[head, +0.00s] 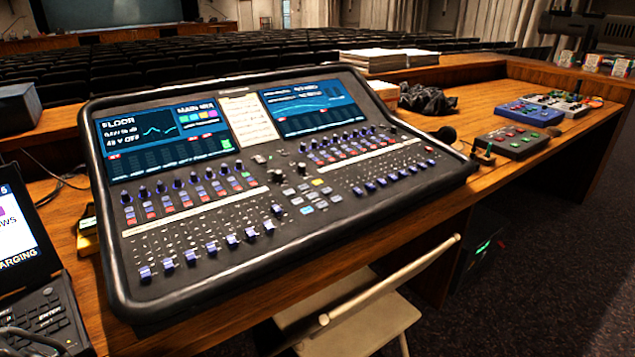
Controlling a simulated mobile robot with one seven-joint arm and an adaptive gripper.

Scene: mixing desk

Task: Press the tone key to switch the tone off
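A large black mixing desk (345,218) lies on the wooden desk, with rows of blue-capped faders, knobs and two lit screens. The left screen (165,125) reads FLOOR and MAIN MIX and has a small green patch at its lower right. The right screen (312,106) shows a blue curve. A group of small white, blue and yellow keys (313,196) sits in the middle of the panel. The labels on these keys are too small to read, so I cannot tell which is the tone key. My gripper is not in view.
A folding chair (390,283) stands in front of the wooden desk (462,122). A microphone (447,135) and effect boxes (514,143) lie at the right. A laptop-like device (38,310) is at the left edge. Paper stacks (374,60) and black cloth (428,100) lie behind.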

